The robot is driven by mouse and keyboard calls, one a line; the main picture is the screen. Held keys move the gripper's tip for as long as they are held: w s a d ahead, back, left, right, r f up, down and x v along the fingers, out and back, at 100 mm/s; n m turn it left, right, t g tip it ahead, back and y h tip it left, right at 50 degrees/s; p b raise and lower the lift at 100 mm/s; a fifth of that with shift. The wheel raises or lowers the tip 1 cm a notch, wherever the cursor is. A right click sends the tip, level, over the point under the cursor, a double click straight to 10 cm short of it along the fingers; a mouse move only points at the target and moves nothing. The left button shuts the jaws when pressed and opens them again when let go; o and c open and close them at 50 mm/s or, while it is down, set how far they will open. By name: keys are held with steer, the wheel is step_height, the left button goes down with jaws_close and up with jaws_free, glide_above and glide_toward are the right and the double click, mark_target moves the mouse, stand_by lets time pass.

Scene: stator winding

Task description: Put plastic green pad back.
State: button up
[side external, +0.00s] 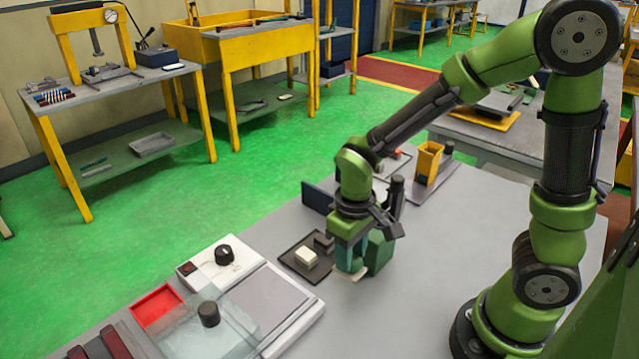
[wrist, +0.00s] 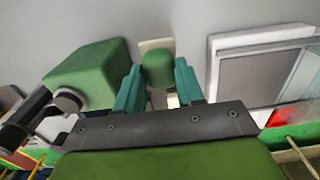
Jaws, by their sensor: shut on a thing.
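My gripper (side external: 350,258) points down over the grey table, close to its work surface. In the wrist view its teal fingers (wrist: 158,88) are shut on a rounded green pad (wrist: 158,66). The pad is mostly hidden between the fingers in the side view. A cream flat piece (wrist: 152,44) shows just behind and below the pad; I cannot tell if they touch. A larger green block (wrist: 88,72) stands just left of the fingers in the wrist view, and behind the gripper to the right in the side view (side external: 380,252).
A dark tray (side external: 287,263) holds a white block (side external: 306,257) left of my gripper. A white machine (side external: 308,308) with a black knob, red bin (side external: 157,308) and clear cover is at front left. A dark upright panel (side external: 317,198) and yellow holder (side external: 428,163) stand behind.

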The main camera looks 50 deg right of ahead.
steer(key=shift+f, duration=2.45)
steer(key=shift+f, duration=0.1)
steer(key=o, duration=1)
step_height(320, 180, up, 11)
steer(key=shift+w, duration=0.1)
steer(key=shift+r, duration=0.75)
steer(key=shift+s+d+r+m+t+y, duration=0.4)
steer(key=shift+s+r+m+t, duration=0.25)
steer(key=shift+s+r+t, duration=0.7)
steer(key=shift+s+d+r+m+t+y, duration=0.25)
steer(key=shift+s+d+r+m+t, duration=0.6)
steer(key=shift+r, duration=1.05)
steer(key=shift+s+d+r+m+t+y, duration=0.1)
steer(key=shift+s+r+m+t+y, duration=0.35)
steer(key=shift+r+t, duration=1.05)
